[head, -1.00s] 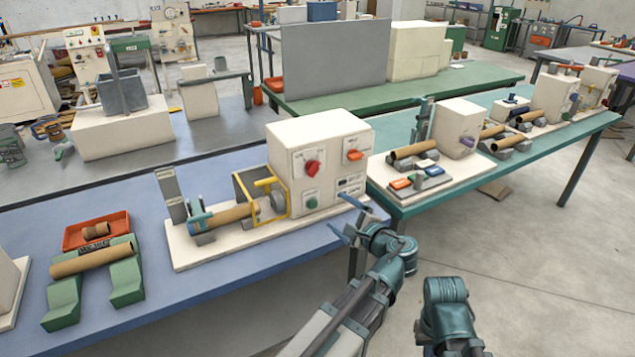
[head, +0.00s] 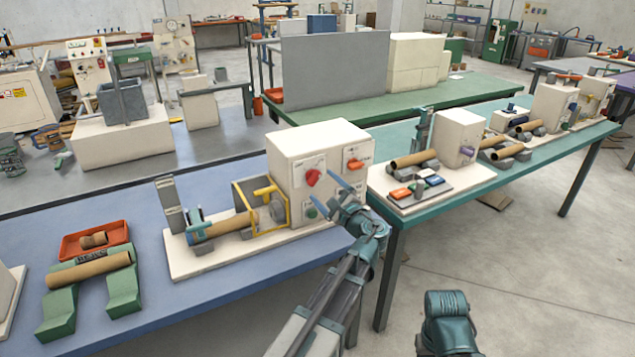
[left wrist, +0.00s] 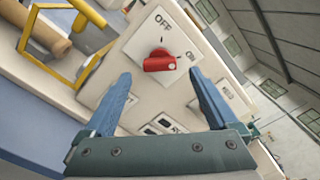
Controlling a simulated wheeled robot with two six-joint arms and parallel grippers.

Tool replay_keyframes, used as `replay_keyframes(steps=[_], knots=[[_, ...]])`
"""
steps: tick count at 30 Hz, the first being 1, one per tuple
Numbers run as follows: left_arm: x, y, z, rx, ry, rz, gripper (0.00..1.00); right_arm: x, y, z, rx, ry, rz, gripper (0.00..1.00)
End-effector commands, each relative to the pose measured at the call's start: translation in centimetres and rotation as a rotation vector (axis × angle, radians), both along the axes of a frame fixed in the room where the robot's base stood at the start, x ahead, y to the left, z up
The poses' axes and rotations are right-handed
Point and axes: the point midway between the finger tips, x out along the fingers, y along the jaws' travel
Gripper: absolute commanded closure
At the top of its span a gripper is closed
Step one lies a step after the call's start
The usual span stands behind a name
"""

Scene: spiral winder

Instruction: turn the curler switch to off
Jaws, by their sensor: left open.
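The red curler switch (head: 313,177) is a knob on the front panel of the cream control box (head: 318,138). In the left wrist view the red knob (left wrist: 160,61) sits below the OFF label (left wrist: 163,22) and left of the ON label (left wrist: 191,56). Its grip lies nearly level in the picture, its right end with a small pale mark, on the ON side. My left gripper (head: 327,190) is open and empty in front of the panel. In the wrist view its fingertips (left wrist: 160,72) lie either side of the knob, apparently not touching it. My right gripper is out of view.
A yellow guard frame (head: 238,199) and cardboard tube (head: 228,226) stand left of the box. A teal table (head: 392,212) stands to the right.

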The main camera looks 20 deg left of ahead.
Motion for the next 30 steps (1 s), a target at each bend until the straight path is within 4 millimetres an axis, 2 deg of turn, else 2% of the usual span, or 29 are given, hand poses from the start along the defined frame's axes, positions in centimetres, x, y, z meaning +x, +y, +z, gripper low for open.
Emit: replay_keyframes(steps=[3,9,21,30], knots=[[1.3,1.6,0.0,0.0,0.0,0.001,0.07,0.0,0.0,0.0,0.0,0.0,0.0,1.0],[2.4,3.0,0.0,-0.001,-0.001,0.0,0.07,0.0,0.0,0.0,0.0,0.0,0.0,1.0],[2.6,3.4,0.0,-0.001,0.0,-0.001,0.07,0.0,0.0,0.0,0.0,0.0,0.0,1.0],[2.6,3.4,0.0,-0.001,0.0,-0.001,0.61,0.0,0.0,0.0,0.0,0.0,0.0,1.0]])
